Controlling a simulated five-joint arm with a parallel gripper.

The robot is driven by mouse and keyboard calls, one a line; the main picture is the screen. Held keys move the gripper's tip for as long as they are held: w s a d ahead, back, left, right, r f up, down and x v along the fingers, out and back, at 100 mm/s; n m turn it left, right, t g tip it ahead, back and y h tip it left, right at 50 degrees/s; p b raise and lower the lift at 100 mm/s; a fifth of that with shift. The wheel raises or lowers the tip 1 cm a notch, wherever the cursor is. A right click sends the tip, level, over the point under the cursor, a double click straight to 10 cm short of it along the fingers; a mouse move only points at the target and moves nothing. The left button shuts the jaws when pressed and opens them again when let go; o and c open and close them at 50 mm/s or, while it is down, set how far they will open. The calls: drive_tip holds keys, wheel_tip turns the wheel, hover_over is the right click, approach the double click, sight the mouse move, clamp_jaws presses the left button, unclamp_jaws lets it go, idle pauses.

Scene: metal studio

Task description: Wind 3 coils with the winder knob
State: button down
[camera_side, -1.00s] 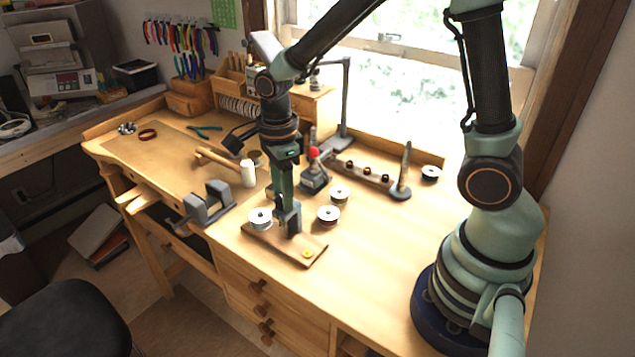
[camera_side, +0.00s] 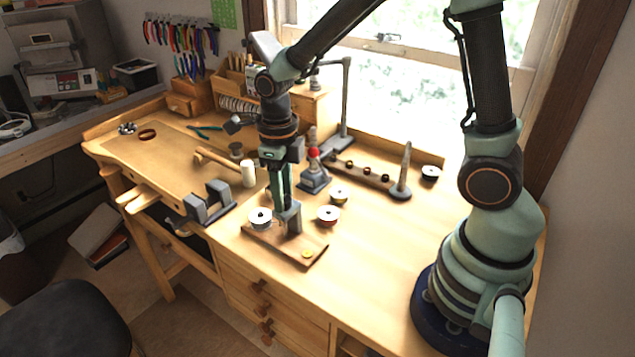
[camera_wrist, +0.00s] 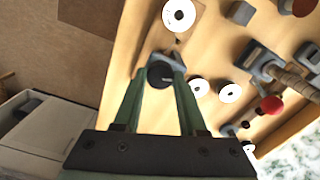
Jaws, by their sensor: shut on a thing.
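The winder stands on a wooden base board (camera_side: 285,245) near the front edge of the bench. It has a grey upright block (camera_side: 291,217) and a white-faced spool (camera_side: 260,217) at its left end; the spool also shows in the wrist view (camera_wrist: 179,14). My gripper (camera_side: 278,198) points down at the winder, beside the grey block. In the wrist view my gripper's fingers (camera_wrist: 161,80) are closed around the dark round winder knob (camera_wrist: 160,72). The fingers mostly hide the knob in the side view. I cannot count wire turns.
Two loose spools (camera_side: 328,214) (camera_side: 340,194) lie right of the winder. A red-topped stand (camera_side: 313,165) and a wooden rail with a grey cone (camera_side: 401,180) are behind. The bench at right is clear.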

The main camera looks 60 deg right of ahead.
drive_tip(key=shift+r+m, duration=0.1)
drive_tip(key=shift+m, duration=0.4)
drive_tip(key=shift+c, duration=2.3)
unclamp_jaws()
wheel_tip(320, 180, up, 12)
